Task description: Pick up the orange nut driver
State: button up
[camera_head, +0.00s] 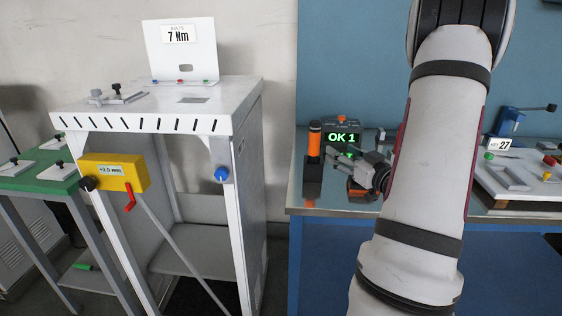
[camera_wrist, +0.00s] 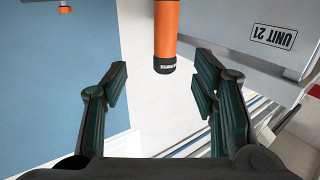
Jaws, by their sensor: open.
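The orange nut driver (camera_head: 314,141) stands upright at the left end of the blue bench, its lower part in a dark holder (camera_head: 313,172). It has an orange handle and a black cap. In the wrist view the nut driver (camera_wrist: 166,30) comes in from the top edge, its black end toward me. My gripper (camera_head: 343,160) is open and empty, just right of the nut driver in the head view. In the wrist view my gripper's fingers (camera_wrist: 162,78) are spread to either side of the line of the black end, which lies just beyond or between the tips; depth is unclear.
A display reading "OK 1" (camera_head: 342,138) stands close behind my gripper. A white panel marked "UNIT 21" (camera_wrist: 275,37) shows in the wrist view. A fixture board (camera_head: 515,190) lies on the bench at right. A white stand (camera_head: 160,110) is at left, across a gap.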

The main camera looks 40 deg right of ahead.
aim_at(318, 138)
jog(key=x, duration=1.3)
jog(key=shift+w+a+r, duration=0.1)
jog(key=shift+w+a, duration=0.15)
jog(key=shift+a, duration=0.1)
grip_shut()
